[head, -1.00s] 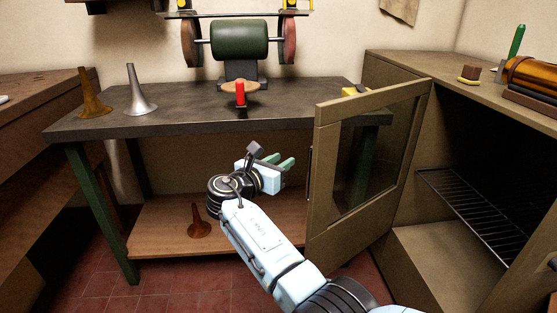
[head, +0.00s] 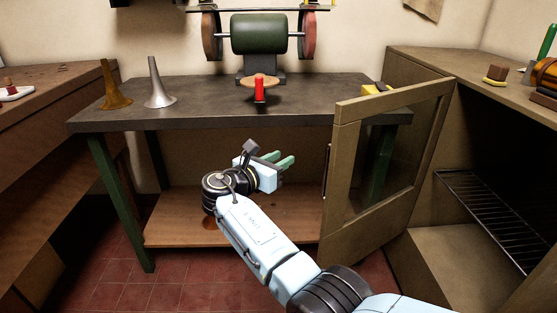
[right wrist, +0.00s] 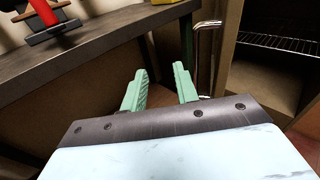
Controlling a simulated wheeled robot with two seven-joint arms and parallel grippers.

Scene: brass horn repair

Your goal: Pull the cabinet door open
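The cabinet door (head: 343,185), a wooden frame around a glass pane, stands swung wide open from the right-hand cabinet (head: 480,125). Its slim metal handle (head: 327,170) is on the door's left edge and shows as a shiny bar in the right wrist view (right wrist: 207,50). My right gripper (head: 287,160) is left of the handle and apart from it. Its two green fingers (right wrist: 160,85) are spread with nothing between them, and the handle lies outside them, to the right. The cabinet interior is dark, with a wire rack (head: 490,215). My left gripper is not in view.
A dark workbench (head: 210,112) with a green grinder (head: 258,33) and two horn bells (head: 157,85) stands behind my right arm. Its lower shelf (head: 170,232) is under the gripper. A wooden counter (head: 50,120) is at the left. Red tiled floor is clear in front.

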